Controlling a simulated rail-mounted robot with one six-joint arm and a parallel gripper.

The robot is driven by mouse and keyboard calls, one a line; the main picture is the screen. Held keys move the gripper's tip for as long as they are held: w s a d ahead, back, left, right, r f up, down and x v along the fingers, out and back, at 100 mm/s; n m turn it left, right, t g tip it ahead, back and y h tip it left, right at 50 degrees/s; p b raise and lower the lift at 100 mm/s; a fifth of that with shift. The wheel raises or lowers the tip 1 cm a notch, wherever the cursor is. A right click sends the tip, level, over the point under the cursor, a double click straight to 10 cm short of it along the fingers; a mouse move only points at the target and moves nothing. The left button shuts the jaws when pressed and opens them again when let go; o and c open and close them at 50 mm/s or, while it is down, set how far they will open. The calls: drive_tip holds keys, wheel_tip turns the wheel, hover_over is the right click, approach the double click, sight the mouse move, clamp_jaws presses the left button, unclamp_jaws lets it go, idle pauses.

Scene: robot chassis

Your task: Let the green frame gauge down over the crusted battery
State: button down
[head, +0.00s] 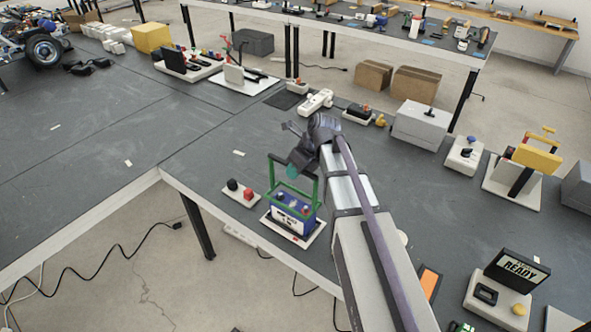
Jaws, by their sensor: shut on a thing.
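The green frame gauge (271,174) stands upright in the head view, with two tall posts and a top bar. My gripper (294,168) is at its top, shut on it, with the jaws partly hidden by my own wrist. The crusted battery (291,222), a blue block with a pale label and red terminals, sits on a white tray (318,229) directly below. The frame's posts come down around the battery's top. I cannot tell whether the frame's lower edge touches the battery or the tray.
A small white block with black and red knobs (241,193) lies just left of the tray. The table's front edge is close in front of the tray. A white power strip (316,102) and a grey box (421,124) stand farther back.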

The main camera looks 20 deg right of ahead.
drive_tip(key=shift+f+b, duration=4.65)
drive_tip(key=shift+f, duration=0.1)
drive_tip(key=c, duration=1)
unclamp_jaws()
drive_tip(key=shift+r, duration=0.1)
drive_tip(key=p+v, duration=1)
drive_tip(key=shift+d+r, duration=0.2)
drive_tip(key=shift+r, duration=0.1)
